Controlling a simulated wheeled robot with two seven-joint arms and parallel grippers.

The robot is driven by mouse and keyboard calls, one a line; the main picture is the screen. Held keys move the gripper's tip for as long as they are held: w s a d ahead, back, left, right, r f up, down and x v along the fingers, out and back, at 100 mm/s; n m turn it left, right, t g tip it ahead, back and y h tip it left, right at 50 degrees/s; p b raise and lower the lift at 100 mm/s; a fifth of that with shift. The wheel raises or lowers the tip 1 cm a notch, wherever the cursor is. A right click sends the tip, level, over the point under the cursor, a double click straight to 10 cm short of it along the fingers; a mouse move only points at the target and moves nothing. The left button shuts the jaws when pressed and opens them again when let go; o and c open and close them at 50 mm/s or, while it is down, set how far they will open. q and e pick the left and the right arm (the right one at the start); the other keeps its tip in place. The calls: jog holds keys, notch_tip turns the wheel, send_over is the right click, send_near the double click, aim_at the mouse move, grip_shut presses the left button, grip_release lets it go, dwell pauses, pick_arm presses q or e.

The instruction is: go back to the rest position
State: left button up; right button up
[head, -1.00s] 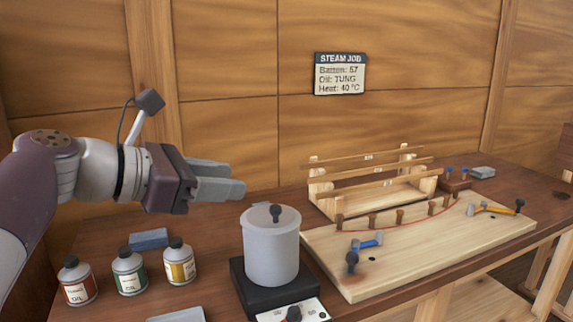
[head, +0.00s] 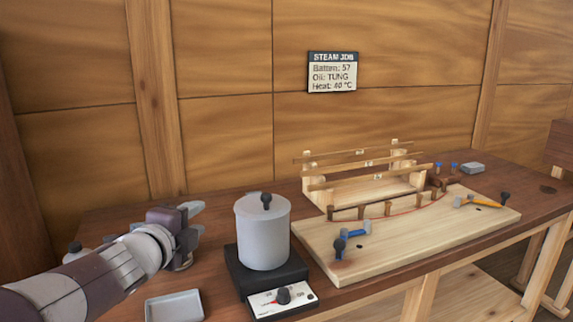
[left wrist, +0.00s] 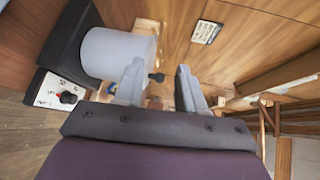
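My left gripper (head: 190,220) is low over the left part of the bench, left of the grey pot. In the left wrist view its two grey fingers (left wrist: 160,88) stand apart with nothing held between them. The grey lidded pot (head: 263,232) stands upright on a black heater (head: 268,272); the pot also shows in the left wrist view (left wrist: 118,52), close to one finger. I cannot tell whether they touch. My right gripper is in neither view.
A grey tray (head: 174,306) lies at the front edge. My left arm hides most of the oil bottles; one dark cap (head: 75,247) shows. A board (head: 400,238) with pegs and clamps, and a wooden rack (head: 365,185) with battens, fill the right side.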

pick_arm(q)
jog(key=s+f+n+g+y+b, duration=0.1)
jog(key=s+f+n+g+b, duration=0.5)
jog(key=f, duration=0.8)
jog(key=s+a+f+n+g+y+b, duration=0.1)
jog(key=s+f+n+g+y, duration=0.15)
jog(key=s+f+n, duration=0.85)
jog(key=s+f+n+g+b, duration=0.4)
jog(key=s+f+g, duration=0.25)
jog(key=f, duration=0.95)
notch_tip(320, 180, up, 30)
jog(key=p, duration=3)
jog(key=shift+t, duration=0.4)
